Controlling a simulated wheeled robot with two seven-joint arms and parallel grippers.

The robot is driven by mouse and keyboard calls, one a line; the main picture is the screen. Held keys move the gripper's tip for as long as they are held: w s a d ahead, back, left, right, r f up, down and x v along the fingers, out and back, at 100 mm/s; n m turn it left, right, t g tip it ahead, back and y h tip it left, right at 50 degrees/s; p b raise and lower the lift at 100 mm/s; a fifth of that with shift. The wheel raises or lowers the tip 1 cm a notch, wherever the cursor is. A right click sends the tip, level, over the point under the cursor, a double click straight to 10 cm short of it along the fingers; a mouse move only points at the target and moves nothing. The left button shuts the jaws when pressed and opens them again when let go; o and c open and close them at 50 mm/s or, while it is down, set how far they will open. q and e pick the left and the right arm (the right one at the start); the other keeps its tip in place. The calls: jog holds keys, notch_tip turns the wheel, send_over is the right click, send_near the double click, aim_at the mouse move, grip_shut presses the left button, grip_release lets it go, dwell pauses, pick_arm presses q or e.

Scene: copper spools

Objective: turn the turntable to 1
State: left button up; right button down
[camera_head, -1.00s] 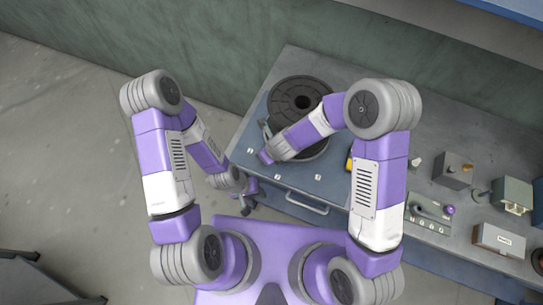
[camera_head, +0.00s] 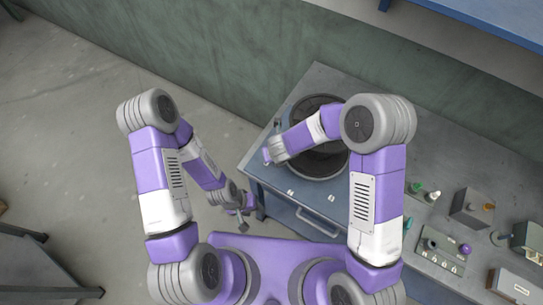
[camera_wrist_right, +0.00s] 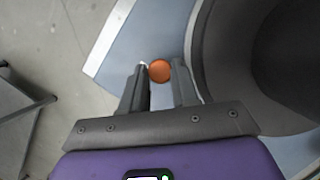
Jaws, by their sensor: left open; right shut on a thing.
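The turntable (camera_head: 325,165) is a dark round disc on the blue-grey bench top, partly covered by my right forearm. Its curved dark rim (camera_wrist_right: 205,50) fills the right side of the right wrist view. My right gripper (camera_head: 267,155) is at the turntable's left edge. In the right wrist view my right gripper (camera_wrist_right: 160,75) is shut on a round orange knob (camera_wrist_right: 160,71), with one finger on each side. My left gripper (camera_head: 243,218) is open and empty, off the bench's front left corner. Small white labels (camera_head: 290,192) lie along the bench's front edge; their numbers are too small to read.
The bench drawer handle (camera_head: 318,222) is in front. A green wall runs behind.

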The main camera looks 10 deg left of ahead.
jog(key=shift+w+a+r, duration=0.1)
jog(key=shift+w, duration=0.05)
dwell(0.3)
jog(key=c, duration=0.8)
grip_release()
jog(key=shift+c, duration=0.2)
jog(key=p+v, duration=0.2)
jog(key=v, duration=0.5)
jog(key=shift+r, duration=0.2)
